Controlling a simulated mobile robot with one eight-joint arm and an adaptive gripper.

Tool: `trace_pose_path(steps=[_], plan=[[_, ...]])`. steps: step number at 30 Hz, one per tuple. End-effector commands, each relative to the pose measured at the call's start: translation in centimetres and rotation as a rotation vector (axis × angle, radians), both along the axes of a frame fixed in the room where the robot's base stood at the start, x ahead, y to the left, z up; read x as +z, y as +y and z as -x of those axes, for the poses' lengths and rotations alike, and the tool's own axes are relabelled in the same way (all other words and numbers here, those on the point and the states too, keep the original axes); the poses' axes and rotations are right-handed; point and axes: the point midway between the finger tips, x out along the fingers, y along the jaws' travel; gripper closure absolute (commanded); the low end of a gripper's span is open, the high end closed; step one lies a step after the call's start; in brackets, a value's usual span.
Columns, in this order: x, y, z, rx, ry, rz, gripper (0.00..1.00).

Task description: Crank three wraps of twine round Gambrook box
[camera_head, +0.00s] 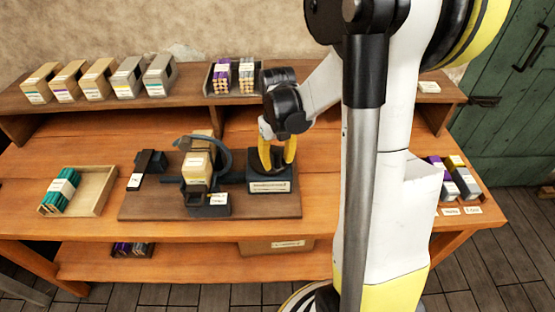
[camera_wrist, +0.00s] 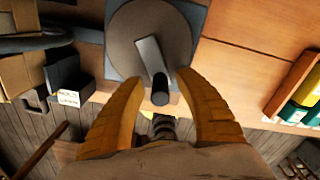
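A tan box (camera_head: 196,168) with a white label stands in the dark winding machine (camera_head: 222,160) on a brown board; I cannot read its name. To its right is a dark crank base (camera_head: 270,186) with a label. In the wrist view a round disc (camera_wrist: 130,40) carries a pale crank arm (camera_wrist: 149,55) ending in a dark upright knob (camera_wrist: 160,92). My gripper (camera_head: 277,160) is over the crank base. In the wrist view its yellow fingers (camera_wrist: 162,80) are apart on either side of the knob, with gaps visible. Twine around the box cannot be made out.
A wooden tray (camera_head: 95,205) with a teal bundle lies left. A small dark device (camera_head: 150,162) sits on the board (camera_head: 140,208). Several boxes (camera_head: 97,80) and a bundle tray (camera_head: 210,88) stand on the back shelf. More bundles (camera_head: 462,177) are at the right.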

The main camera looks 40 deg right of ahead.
Motion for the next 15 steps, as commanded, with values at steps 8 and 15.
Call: trace_pose_path(steps=[8, 15], plan=[[0.6, 0.0, 0.0, 0.000, 0.000, 0.000, 0.59], [5.1, 0.0, 0.1, 0.000, 0.000, 0.000, 0.59]])
